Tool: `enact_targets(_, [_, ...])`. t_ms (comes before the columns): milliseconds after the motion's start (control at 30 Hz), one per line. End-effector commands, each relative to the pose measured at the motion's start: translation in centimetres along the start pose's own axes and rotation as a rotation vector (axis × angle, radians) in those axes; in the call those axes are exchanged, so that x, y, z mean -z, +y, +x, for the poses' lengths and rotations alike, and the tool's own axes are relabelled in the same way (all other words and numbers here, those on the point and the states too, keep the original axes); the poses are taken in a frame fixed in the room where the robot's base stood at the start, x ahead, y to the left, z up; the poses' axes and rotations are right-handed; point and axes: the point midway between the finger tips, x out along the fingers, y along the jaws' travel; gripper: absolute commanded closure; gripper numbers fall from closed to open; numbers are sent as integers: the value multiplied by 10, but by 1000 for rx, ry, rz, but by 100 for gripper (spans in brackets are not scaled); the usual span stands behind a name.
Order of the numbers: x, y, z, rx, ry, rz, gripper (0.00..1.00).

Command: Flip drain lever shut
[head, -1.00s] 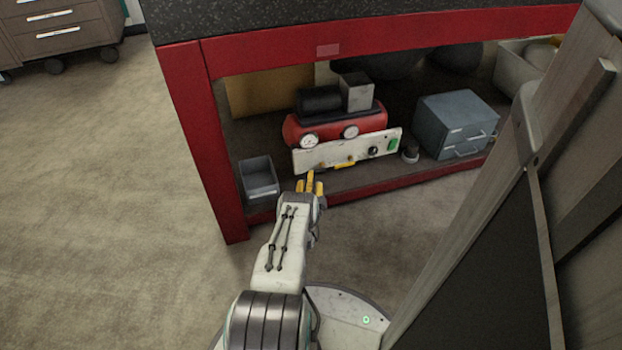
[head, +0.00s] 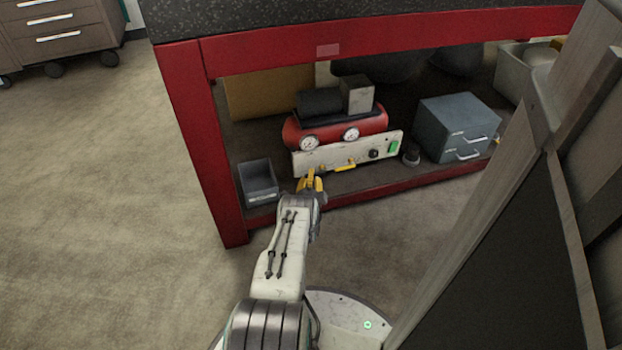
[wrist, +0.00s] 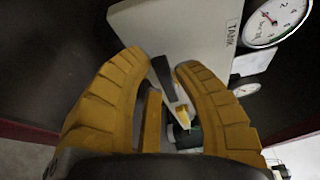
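A red air compressor (head: 345,125) with a pale front panel (head: 335,153) stands on the low shelf. My gripper (head: 312,180) is in front of the panel's left end. In the wrist view, my two curved yellow fingers (wrist: 158,62) stand apart with a narrowed gap. Between them show a dark thin bar (wrist: 163,73) and a small yellow and pale piece (wrist: 182,114) on a dark green body. These look like the drain valve and lever, partly hidden by the fingers. I cannot tell whether a finger touches them. The panel is lettered "TANK" in the wrist view.
A yellow handle (head: 345,166), a black knob (head: 374,154) and a green switch (head: 394,146) are farther right on the panel. A grey bin (head: 259,182) stands left, a blue-grey drawer box (head: 458,128) right. The red bench frame (head: 215,150) bounds the shelf.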

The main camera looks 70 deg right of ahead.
Motion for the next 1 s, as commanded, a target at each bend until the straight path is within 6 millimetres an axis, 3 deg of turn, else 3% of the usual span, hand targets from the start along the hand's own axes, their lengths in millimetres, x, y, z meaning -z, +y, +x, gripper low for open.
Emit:
enact_targets(300, [0, 0, 0, 0, 0, 0, 100])
enact_targets(1000, [0, 5, 0, 22, -1, -61, 100])
